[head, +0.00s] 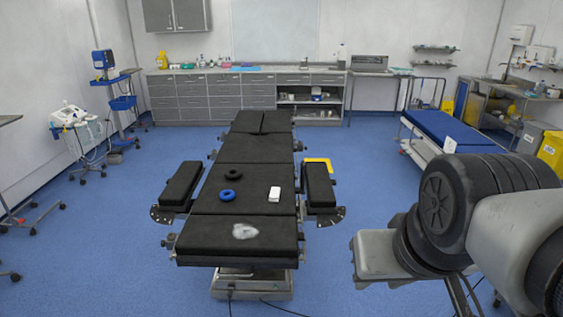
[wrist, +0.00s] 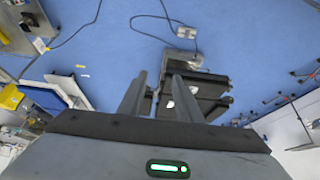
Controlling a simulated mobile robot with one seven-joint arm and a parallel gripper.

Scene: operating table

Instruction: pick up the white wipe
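The white wipe (head: 245,231) is a crumpled, pale patch lying on the near section of the black operating table (head: 195,236) in the head view. My gripper (wrist: 158,77) shows in the wrist view with its two fingers apart and nothing between them. It is well away from the table, and its fingers partly hide the black table pads (wrist: 208,84). Small white patches show on those pads, but I cannot tell which one is the wipe. In the head view my arm is at the lower right, and the gripper is not visible there.
Armrests (head: 181,184) flank the table. A blue-topped trolley (head: 447,130) stands at right. Cables lie on the floor near the table base (head: 252,284).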

